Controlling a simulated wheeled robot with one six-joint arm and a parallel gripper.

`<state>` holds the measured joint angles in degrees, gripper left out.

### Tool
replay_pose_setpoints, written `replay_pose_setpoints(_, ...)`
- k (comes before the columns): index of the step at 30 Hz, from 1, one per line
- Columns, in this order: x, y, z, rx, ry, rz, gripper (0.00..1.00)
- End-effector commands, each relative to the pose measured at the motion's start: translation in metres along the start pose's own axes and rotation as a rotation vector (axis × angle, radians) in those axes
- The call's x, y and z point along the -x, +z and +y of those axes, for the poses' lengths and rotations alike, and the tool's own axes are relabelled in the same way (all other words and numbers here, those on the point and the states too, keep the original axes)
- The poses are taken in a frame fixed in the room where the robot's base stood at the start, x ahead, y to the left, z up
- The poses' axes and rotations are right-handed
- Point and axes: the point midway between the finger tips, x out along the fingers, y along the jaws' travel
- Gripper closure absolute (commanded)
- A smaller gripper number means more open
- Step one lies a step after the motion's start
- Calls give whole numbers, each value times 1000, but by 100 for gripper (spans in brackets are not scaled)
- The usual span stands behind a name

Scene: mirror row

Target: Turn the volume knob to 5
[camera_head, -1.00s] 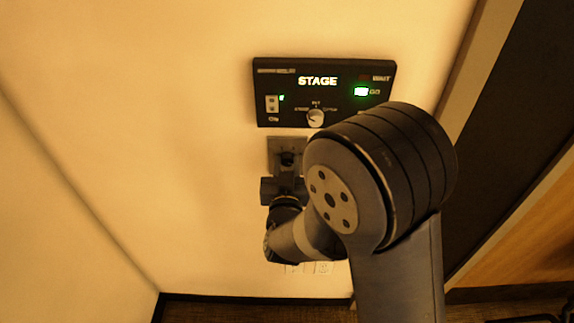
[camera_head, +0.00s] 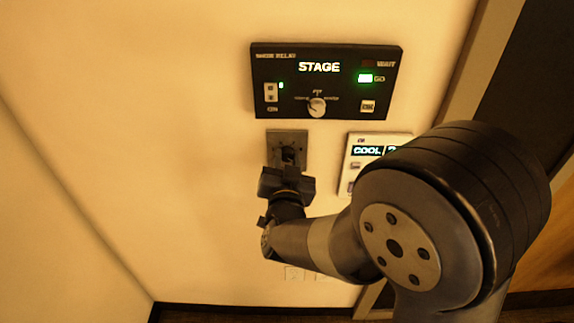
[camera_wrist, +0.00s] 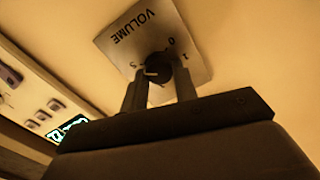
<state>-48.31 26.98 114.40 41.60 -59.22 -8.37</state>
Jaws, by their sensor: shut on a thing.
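The volume knob (camera_wrist: 160,68) is a dark round knob on a grey metal plate (camera_wrist: 124,40) lettered VOLUME, which appears upside down in the wrist view. The figures 0, 1 and 5 can be read around it. A light mark on the knob faces left, roughly toward the 5; its exact setting is hard to tell. My gripper (camera_wrist: 160,90) is shut on the knob, one finger on each side. In the head view the plate (camera_head: 274,138) is on the wall below a black panel, with my gripper (camera_head: 288,166) against the knob, which is mostly hidden.
The black STAGE panel (camera_head: 330,82), with a white knob (camera_head: 317,106) and lit green light, is just above. A pale panel reading COOL (camera_head: 352,160) is close on the right, partly behind my arm. The wall to the left is bare.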

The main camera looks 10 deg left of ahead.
Motion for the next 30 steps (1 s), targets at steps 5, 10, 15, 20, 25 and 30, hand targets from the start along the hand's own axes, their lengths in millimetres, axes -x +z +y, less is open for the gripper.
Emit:
replay_pose_setpoints(5,0,0,0,1,1,-2,95)
replay_pose_setpoints(10,0,0,0,1,1,-2,62)
replay_pose_setpoints(15,0,0,0,2,1,-2,51)
replay_pose_setpoints(20,0,0,0,2,0,-1,51)
replay_pose_setpoints(25,9,0,-1,0,-2,0,51)
replay_pose_setpoints(30,38,2,-1,1,-5,-1,51)
